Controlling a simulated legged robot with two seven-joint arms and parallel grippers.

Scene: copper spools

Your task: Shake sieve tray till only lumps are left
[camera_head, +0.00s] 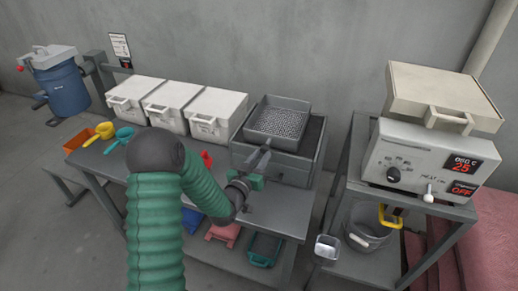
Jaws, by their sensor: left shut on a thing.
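The sieve tray (301,107) is a dark grey square tray with a speckled mesh floor. It sits over a larger grey box (308,159) on the bench. My left arm comes up from the bottom in a green sleeve, and my left gripper (262,156) is at the tray's near side, shut on its handle. The tray's floor looks grey and grainy; I cannot tell lumps from mesh at this size. My right gripper is out of view.
Three white lidded boxes (171,104) line the back of the bench (262,219). Yellow (104,130) and teal (124,134) scoops lie at its left. A heater unit (425,160) reading 25 stands on a right-hand stand. A blue barrel (62,88) is at far left.

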